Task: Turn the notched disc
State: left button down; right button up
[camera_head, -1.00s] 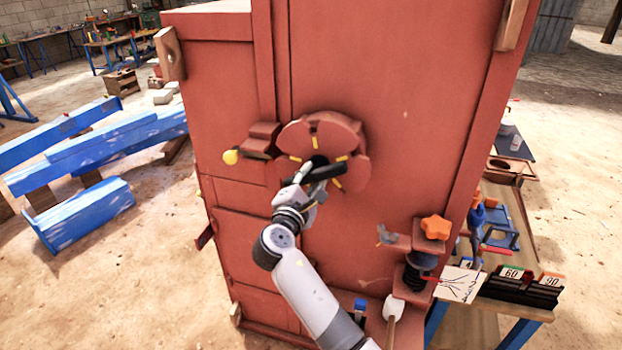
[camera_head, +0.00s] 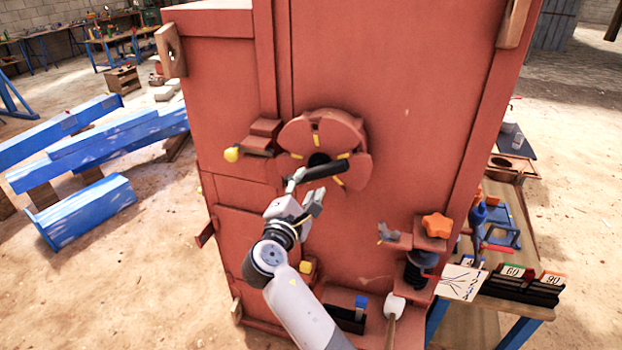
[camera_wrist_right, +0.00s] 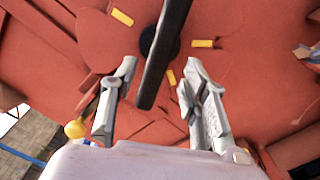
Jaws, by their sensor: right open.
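The notched disc (camera_head: 350,138) is a red-brown wheel on the front of the red crusher housing, with notches in its rim and several yellow marks. My right gripper (camera_head: 305,190) is open just below and left of the bar. In the right wrist view the bar (camera_wrist_right: 163,55) reaches between the open fingers (camera_wrist_right: 155,95), and gaps show on both sides. A yellow-knobbed latch block (camera_head: 262,140) sits at the disc's left. My left gripper is out of view.
An orange star knob (camera_head: 436,226) and a black spring part stand on brackets at the lower right. A workbench (camera_head: 490,315) with number cards is beside the housing. Blue beams (camera_head: 90,150) lie on the floor at left.

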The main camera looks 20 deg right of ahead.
jog(key=shift+v, duration=1.55)
